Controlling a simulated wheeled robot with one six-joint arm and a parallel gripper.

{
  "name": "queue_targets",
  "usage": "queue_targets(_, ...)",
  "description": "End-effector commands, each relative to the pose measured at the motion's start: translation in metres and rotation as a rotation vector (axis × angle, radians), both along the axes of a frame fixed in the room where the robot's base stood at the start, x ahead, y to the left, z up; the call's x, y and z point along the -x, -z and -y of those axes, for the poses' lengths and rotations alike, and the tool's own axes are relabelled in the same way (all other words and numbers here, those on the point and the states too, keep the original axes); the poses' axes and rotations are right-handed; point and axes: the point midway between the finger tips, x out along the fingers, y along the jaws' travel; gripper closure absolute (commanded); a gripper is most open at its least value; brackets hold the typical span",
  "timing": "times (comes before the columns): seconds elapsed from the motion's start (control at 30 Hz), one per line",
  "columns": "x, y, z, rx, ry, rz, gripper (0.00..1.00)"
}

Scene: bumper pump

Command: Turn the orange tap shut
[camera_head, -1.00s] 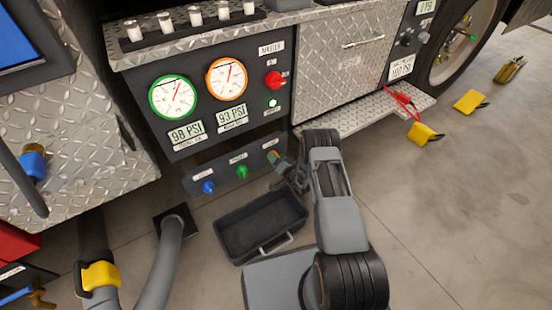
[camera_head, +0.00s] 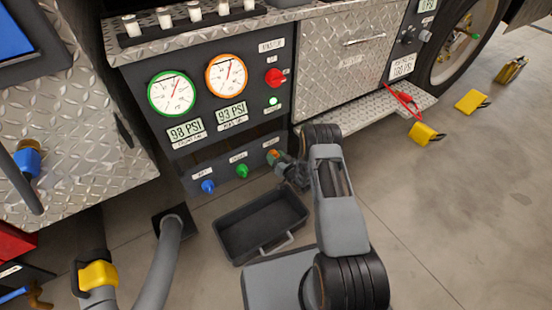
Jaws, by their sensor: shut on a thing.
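The orange tap (camera_head: 273,155) is the rightmost of three taps on the low dark panel, below the gauges. Only a small orange part of it shows; my gripper covers the rest. My gripper (camera_head: 279,161) is shut on the orange tap, with my arm coming in from the lower right. The tap's handle angle cannot be made out. The green tap (camera_head: 242,171) and the blue tap (camera_head: 208,186) sit to its left on the same panel, apart from my gripper.
A black open tray (camera_head: 228,250) lies on the floor below the taps. Above are a green-rimmed gauge (camera_head: 172,94), an orange-rimmed gauge (camera_head: 226,75) and a red knob (camera_head: 275,78). A grey hose (camera_head: 166,265) runs at left. Yellow chocks (camera_head: 423,133) lie on the right floor.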

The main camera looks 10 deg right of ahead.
Motion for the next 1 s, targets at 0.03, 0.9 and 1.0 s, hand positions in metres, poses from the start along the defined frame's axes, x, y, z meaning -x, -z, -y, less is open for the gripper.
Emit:
queue_targets(0.03,-0.0005,0.0009,0.0008,0.041,0.003,0.014,0.76)
queue_targets(0.9,0.0007,0.0008,-0.003,0.795,0.004,0.257,0.76)
queue_targets(1.0,0.0007,0.0005,-0.0031,0.86,0.005,0.279,0.76)
